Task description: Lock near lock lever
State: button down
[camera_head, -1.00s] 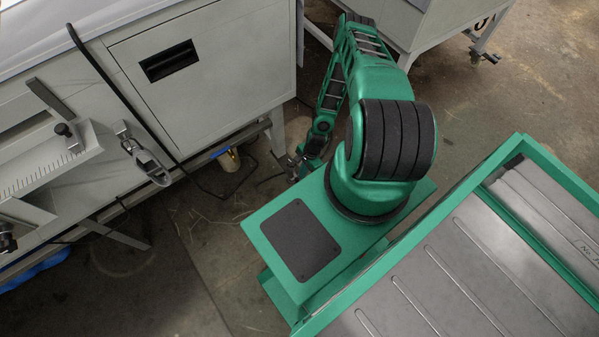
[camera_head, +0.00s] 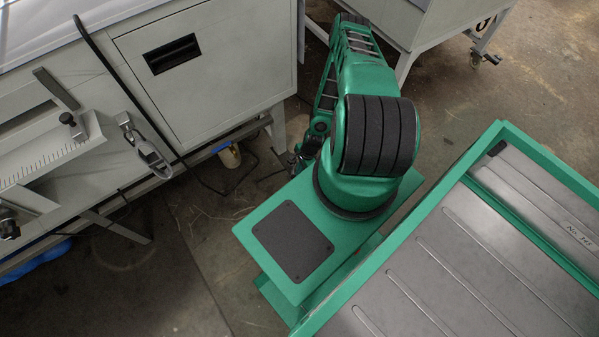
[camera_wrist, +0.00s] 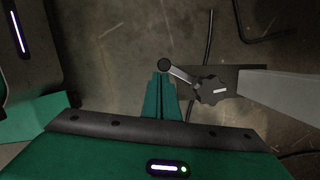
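In the wrist view, a short grey lever (camera_wrist: 181,75) with a round black knob (camera_wrist: 163,65) at its free end runs left and up from a dark lobed hub (camera_wrist: 211,90) with a white mark. My gripper (camera_wrist: 162,78) has two green fingers side by side, with little or no gap between them. The tips lie just below the black knob in the picture. I cannot tell whether they touch it. Nothing shows between the fingers. In the head view, my arm hides the gripper, and I cannot make out this lever.
A pale grey bar (camera_wrist: 280,92) extends right from the hub. A black cable (camera_wrist: 209,40) crosses the floor behind. In the head view, a grey cabinet (camera_head: 215,75) and a machine with a ruled scale (camera_head: 50,150) stand at left. Open floor (camera_head: 150,270) lies between them and me.

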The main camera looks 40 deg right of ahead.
jog(key=shift+a, duration=0.2)
jog(key=s+d+r, duration=0.2)
jog(key=d+r, duration=0.4)
jog(key=r, duration=0.3)
jog(key=shift+s+d+r, duration=0.15)
jog(key=shift+s+r, duration=0.05)
jog(key=shift+r, duration=0.15)
dwell(0.4)
